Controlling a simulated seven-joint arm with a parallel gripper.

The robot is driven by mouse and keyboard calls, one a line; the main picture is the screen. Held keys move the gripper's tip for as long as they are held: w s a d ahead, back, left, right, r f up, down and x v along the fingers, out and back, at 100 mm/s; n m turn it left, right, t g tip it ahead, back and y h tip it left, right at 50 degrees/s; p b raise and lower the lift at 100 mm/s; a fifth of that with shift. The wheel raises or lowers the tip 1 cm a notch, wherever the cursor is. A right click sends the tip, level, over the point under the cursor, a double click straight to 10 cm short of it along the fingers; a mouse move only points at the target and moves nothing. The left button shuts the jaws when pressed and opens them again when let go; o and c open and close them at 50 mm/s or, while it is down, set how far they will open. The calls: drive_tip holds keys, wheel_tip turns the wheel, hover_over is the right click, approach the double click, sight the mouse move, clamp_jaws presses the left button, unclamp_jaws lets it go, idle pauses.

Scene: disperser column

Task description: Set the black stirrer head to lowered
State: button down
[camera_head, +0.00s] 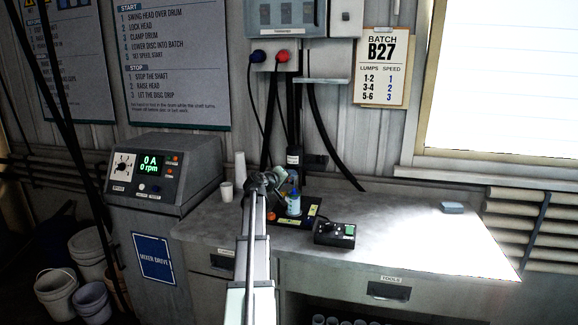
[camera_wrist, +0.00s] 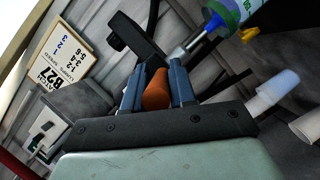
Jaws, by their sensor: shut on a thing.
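The black stirrer head (camera_head: 294,157) is at the back of the bench, above a small blue-and-white container (camera_head: 293,204) on a dark base. My gripper (camera_head: 272,180) is just left of it, partly hidden by my own arm. In the wrist view my gripper (camera_wrist: 158,88) has its two blue-grey fingers shut on an orange grip (camera_wrist: 157,90). A black arm-like part (camera_wrist: 135,40) runs down to this grip; the join is partly hidden. A metal shaft (camera_wrist: 187,45) and a blue-green container (camera_wrist: 225,18) are close by. The head's exact height above the container is hard to tell.
White cups (camera_head: 226,191) stand at left, beside the mixer drive console (camera_head: 150,175). A blue-grey block (camera_head: 452,208) lies at right. The bench middle right is clear.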

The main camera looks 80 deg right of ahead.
wheel_tip(320, 180, down, 6)
drive_tip(key=shift+f, duration=0.15)
drive_tip(key=shift+a, duration=0.1)
drive_tip(key=c, duration=1)
unclamp_jaws()
drive_tip(key=v, duration=1.3)
drive_tip(key=shift+w+a, duration=0.15)
drive_tip(key=shift+a, duration=0.1)
